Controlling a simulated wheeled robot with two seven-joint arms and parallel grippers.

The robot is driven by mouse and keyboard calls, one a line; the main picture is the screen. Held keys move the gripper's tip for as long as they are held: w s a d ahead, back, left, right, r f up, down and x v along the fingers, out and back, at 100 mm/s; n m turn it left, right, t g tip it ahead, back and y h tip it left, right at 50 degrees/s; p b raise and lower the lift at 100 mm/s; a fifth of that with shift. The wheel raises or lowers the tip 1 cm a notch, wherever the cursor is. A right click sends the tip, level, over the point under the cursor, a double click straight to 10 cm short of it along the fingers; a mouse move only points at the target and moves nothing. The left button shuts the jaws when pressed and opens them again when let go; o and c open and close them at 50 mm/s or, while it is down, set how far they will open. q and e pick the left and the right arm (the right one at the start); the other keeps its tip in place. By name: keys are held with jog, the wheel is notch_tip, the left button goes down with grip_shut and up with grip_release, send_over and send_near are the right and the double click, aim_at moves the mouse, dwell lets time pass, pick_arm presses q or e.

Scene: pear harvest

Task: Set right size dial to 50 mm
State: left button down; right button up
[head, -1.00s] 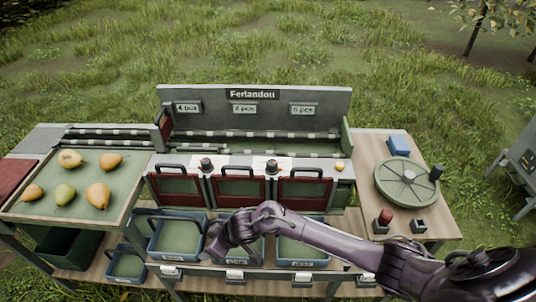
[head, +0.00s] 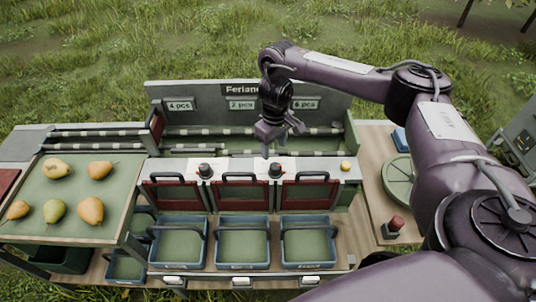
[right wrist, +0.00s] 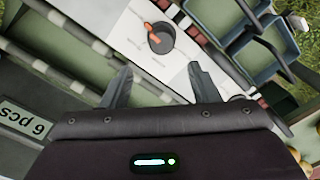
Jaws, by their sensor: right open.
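The right size dial (head: 276,170) is a dark round knob on the white strip above the red gates. The right wrist view shows this dark dial (right wrist: 160,40) with an orange pointer; its scale is too small to read. The left dial (head: 205,170) stands on the same strip to the left. My right gripper (head: 282,141) is open and empty, above the strip near the right dial and apart from it. Its spread fingers (right wrist: 160,75) point toward the dial in the right wrist view. My left gripper is out of view.
Red gates (head: 241,196) with dark handles stand below the strip, above blue crates (head: 243,267). A yellow button (head: 345,166) is at the strip's right end. A pear tray (head: 118,172) lies left. A red knob (head: 397,222) and green turntable (head: 397,180) are right.

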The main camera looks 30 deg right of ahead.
aim_at(275, 165)
jog(key=shift+s+f+b, duration=0.3)
jog(key=shift+f, duration=0.3)
jog(key=shift+s+f+b, duration=0.25)
jog(key=shift+s+f, duration=0.05)
jog(key=shift+f, duration=0.25)
jog(key=shift+s+f+b, duration=0.2)
jog(key=shift+f, duration=0.4)
jog(key=shift+s+f+b, duration=0.15)
jog(key=shift+f, duration=0.45)
jog(key=shift+w+f+p, duration=0.35)
jog(key=shift+f+p, duration=0.1)
jog(key=shift+f, duration=0.4)
jog(key=shift+w+f, duration=0.1)
jog(key=shift+f, duration=0.15)
jog(key=c, duration=0.9)
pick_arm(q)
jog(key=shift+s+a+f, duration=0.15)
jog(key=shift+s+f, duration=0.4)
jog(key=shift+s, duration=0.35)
pick_arm(e)
jog(key=shift+c, duration=0.3)
